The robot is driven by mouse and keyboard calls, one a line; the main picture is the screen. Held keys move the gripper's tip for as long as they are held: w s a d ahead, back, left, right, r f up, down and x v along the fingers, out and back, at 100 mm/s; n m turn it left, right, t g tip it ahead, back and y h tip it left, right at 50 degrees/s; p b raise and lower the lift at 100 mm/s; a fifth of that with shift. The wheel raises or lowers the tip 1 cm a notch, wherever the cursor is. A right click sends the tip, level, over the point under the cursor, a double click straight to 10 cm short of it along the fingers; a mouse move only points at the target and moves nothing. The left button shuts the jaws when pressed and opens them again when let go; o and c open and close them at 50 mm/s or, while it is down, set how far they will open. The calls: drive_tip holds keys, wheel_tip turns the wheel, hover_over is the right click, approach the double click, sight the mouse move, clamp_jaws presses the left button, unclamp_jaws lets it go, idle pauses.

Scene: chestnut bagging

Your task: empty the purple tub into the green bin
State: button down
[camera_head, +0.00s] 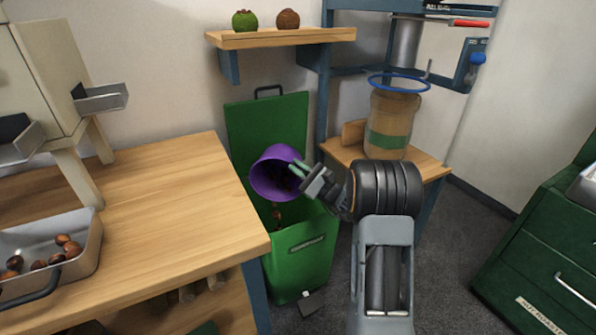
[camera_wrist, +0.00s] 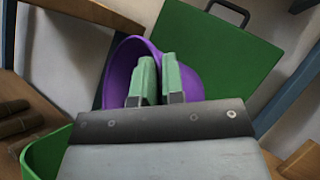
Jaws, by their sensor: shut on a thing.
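The purple tub (camera_head: 279,172) is tipped on its side above the green bin (camera_head: 301,255), its mouth facing left and down. My gripper (camera_head: 299,174) is shut on the tub's wall. In the wrist view the two green fingertips (camera_wrist: 160,80) pinch the purple tub (camera_wrist: 188,62) by its wall. The bin's lid (camera_head: 268,127) stands open behind it. The inside of the bin is mostly hidden.
A wooden table (camera_head: 160,195) stands left of the bin, with a metal tray (camera_head: 85,255) of chestnuts. A wall shelf (camera_head: 280,38) is above. Green drawers (camera_head: 545,250) stand far right.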

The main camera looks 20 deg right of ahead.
drive_tip(key=shift+s+a+f+n+g+y+b, duration=0.1)
drive_tip(key=shift+s+a+n+g+y+b, duration=0.2)
drive_tip(key=shift+s+n+y+b, duration=0.35)
drive_tip(key=shift+s+a+f+n+g+y+b, duration=0.15)
drive_tip(key=shift+s+a+n+g+y+b, duration=0.2)
drive_tip(key=shift+n+b, duration=0.55)
drive_tip(key=shift+s+a+f+n+g+y+b, duration=0.15)
drive_tip(key=shift+s+n+g+y+b, duration=0.35)
drive_tip(key=shift+n, duration=0.55)
drive_tip(key=shift+s, duration=0.1)
drive_tip(key=shift+r, duration=0.15)
